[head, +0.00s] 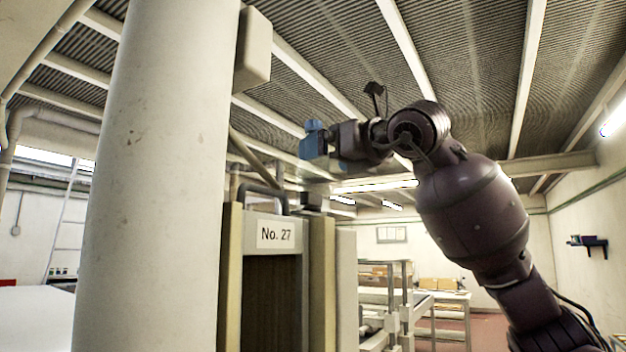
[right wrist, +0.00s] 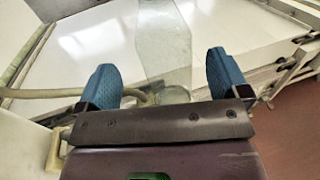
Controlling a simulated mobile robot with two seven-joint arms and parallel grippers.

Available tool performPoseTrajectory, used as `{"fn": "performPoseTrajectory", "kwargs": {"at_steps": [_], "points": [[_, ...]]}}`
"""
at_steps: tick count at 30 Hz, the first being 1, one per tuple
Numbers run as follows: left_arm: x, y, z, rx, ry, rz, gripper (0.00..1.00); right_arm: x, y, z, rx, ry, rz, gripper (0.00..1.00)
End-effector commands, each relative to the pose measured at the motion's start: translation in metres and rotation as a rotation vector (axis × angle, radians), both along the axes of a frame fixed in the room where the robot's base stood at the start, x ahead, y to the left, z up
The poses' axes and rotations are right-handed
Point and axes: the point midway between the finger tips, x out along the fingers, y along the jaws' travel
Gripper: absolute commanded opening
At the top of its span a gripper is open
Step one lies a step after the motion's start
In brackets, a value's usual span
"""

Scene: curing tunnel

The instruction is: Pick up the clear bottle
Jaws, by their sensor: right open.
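The fingers are apart, with visible space on both sides of the bottle. In the head view my right gripper (head: 313,140) is raised above the machine marked No. 27, and I cannot clearly make out the bottle there. My left gripper is not in view.
A thick pale column (head: 155,180) stands at the left of the head view. The No. 27 machine (head: 275,236) is below the gripper. In the wrist view a pale hose (right wrist: 40,93) runs beside the white surface (right wrist: 95,45).

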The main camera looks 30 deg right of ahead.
Motion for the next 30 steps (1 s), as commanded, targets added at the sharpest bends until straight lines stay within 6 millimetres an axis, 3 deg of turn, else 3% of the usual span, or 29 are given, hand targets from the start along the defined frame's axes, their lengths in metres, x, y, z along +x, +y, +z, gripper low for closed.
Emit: {"fn": "performPoseTrajectory", "kwargs": {"at_steps": [13,21,30], "points": [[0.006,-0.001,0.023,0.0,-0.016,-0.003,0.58,0.047,0.008,-0.003,0.0,0.002,0.002,0.93],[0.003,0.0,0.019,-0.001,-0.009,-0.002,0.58,0.051,0.009,-0.005,-0.001,0.002,0.001,0.93],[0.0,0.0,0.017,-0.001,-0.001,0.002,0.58,0.051,0.009,-0.005,0.0,0.001,0.001,0.47]]}}
